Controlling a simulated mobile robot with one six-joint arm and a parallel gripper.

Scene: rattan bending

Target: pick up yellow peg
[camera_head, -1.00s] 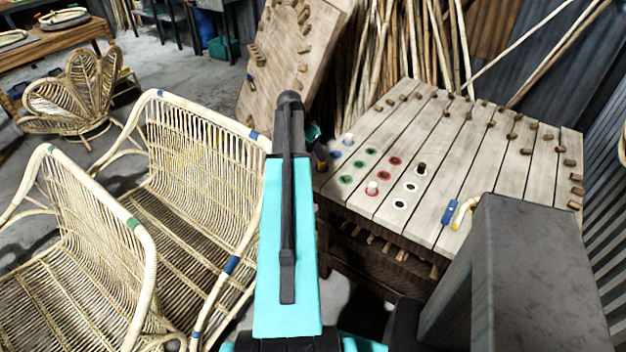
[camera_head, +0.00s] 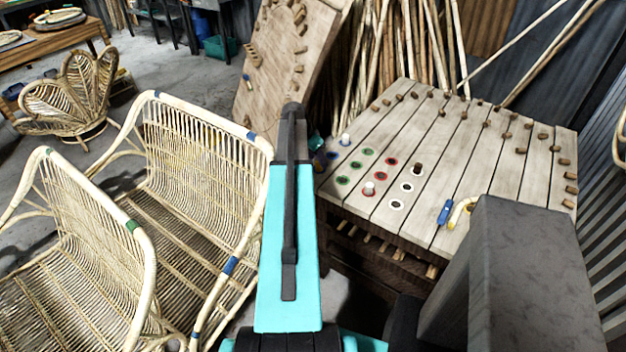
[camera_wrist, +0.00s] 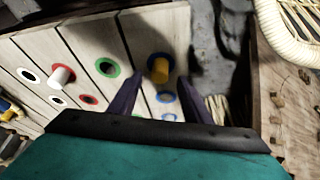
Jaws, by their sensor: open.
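The yellow peg (camera_wrist: 159,69) stands in the wooden board in the wrist view, in a hole with a partly visible blue ring. My gripper (camera_wrist: 160,80) is open, with one dark finger on each side of the peg's lower picture area. The peg appears just beyond the fingertips; I cannot tell the exact gap. In the head view my arm covers the board's near left corner, and I cannot make out the yellow peg or the fingers there.
Rattan chairs (camera_head: 190,180) stand to the left.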

